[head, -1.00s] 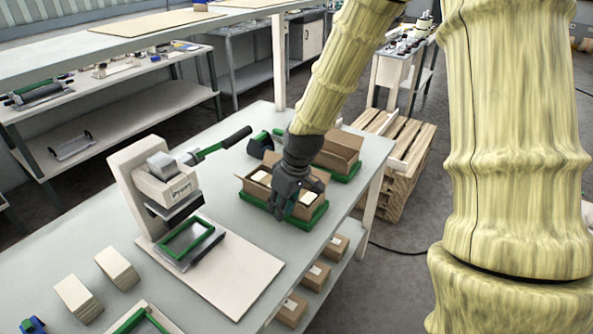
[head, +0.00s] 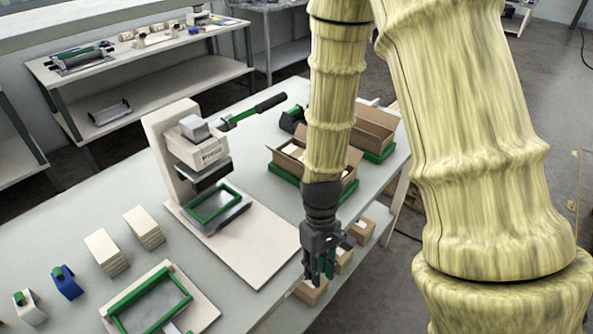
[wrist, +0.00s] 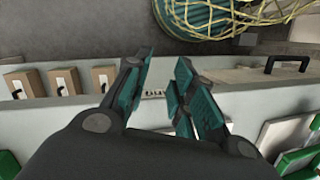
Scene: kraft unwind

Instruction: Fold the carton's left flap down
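An open brown carton (head: 285,159) with pale contents stands in a green tray (head: 283,174) on the table, partly hidden behind my arm. A second open carton (head: 376,121) stands on a green base behind it to the right, with flaps raised. I cannot tell the exact state of the nearer carton's left flap. My gripper (head: 319,279) hangs pointing down near the table's front edge, in front of and apart from the cartons. In the wrist view my gripper (wrist: 166,58) shows its teal fingers apart with nothing between them. Neither open carton is clear in the wrist view.
A press with a green-handled lever (head: 200,150) stands left of the cartons on a white board (head: 245,245). Small closed boxes (head: 358,231) sit on the lower shelf. Pale blocks (head: 105,250) and a green-framed board (head: 150,300) lie at the left. The table's front edge is close to my gripper.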

